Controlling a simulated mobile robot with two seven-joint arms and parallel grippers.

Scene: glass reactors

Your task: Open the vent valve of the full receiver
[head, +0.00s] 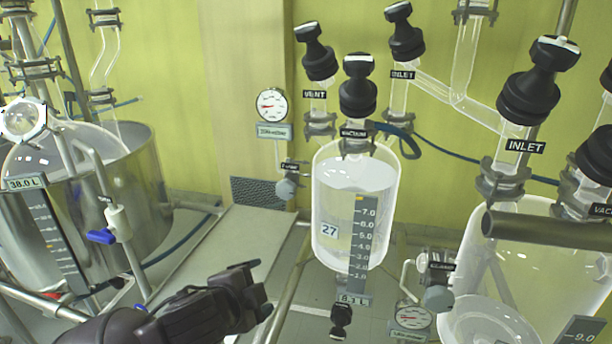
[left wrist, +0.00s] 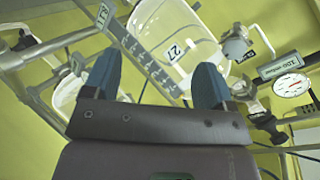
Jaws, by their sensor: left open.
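The glass receiver marked 27 (head: 328,205) hangs in the middle of the head view, with clear liquid up to near the top of its scale. Its vent valve (head: 317,55), a black knob above a VENT label (head: 315,94), rises at its upper left. A vacuum valve (head: 358,90) and an inlet valve (head: 404,35) stand to its right. My left gripper (head: 258,290) is below and left of the receiver, apart from it. In the left wrist view my left gripper (left wrist: 155,80) is open and empty, with the receiver (left wrist: 180,30) beyond its fingers. My right gripper is out of view.
A second glass vessel (head: 500,270) with its own inlet valve (head: 535,85) stands at right, behind a metal tube (head: 550,231). A pressure gauge (head: 271,105) is left of the vent valve. A steel pot (head: 145,190) stands at left. A drain knob (head: 341,320) hangs below the receiver.

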